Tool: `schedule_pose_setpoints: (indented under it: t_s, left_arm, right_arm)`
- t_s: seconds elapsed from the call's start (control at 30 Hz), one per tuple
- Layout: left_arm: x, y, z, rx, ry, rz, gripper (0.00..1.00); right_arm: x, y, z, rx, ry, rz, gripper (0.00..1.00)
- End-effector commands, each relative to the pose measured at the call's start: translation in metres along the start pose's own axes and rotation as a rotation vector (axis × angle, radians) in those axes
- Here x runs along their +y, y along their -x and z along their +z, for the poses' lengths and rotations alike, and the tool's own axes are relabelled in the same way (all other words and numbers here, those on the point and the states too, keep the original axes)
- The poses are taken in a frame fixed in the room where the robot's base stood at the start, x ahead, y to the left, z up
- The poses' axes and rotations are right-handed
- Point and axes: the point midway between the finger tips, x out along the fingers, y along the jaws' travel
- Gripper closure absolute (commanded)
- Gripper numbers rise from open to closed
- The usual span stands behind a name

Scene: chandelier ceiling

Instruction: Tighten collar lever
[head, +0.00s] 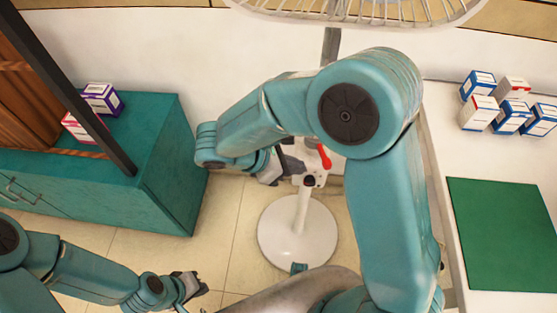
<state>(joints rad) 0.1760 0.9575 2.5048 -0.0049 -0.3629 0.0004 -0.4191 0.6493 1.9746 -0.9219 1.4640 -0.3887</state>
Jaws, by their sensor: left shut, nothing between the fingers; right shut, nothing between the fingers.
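A pedestal fan stands in front of me, with its wire cage (370,10) at the top of the picture and a grey pole (331,45) below it. My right arm hides part of the pole. My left gripper (203,288) is shut and empty, low over the floor, away from the fan.
The round white fan base (299,232) rests on the tiled floor (226,235). A teal cabinet (160,190) with small boxes (102,98) stands left. A white table (440,110) at right holds several boxes (480,113) and a green mat (505,235).

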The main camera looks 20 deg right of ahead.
Motion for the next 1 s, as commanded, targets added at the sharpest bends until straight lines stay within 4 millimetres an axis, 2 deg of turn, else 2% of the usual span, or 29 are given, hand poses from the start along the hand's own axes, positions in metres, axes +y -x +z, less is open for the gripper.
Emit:
schedule_pose_setpoints:
  t_s: [0.03,0.1,0.3,0.73,1.0]
  left_arm:
    - [-0.001,-0.002,0.0,0.0,0.0,0.0,1.0]
    - [-0.001,-0.002,0.0,0.0,0.0,0.0,1.0]
    - [-0.001,-0.003,0.0,0.0,0.0,0.0,1.0]
    - [-0.001,-0.003,0.0,0.0,0.0,0.0,1.0]
    - [0.0,0.001,0.0,0.0,0.0,0.0,1.0]
  right_arm:
    - [0.0,-0.01,0.002,0.0,-0.002,-0.004,1.0]
    - [0.0,-0.017,0.011,0.001,-0.003,-0.003,1.0]
    - [0.002,-0.031,0.025,0.001,-0.002,-0.002,1.0]
    - [0.001,-0.034,0.029,0.0,0.005,0.006,1.0]
    - [-0.005,-0.047,0.042,0.0,0.081,0.086,1.0]
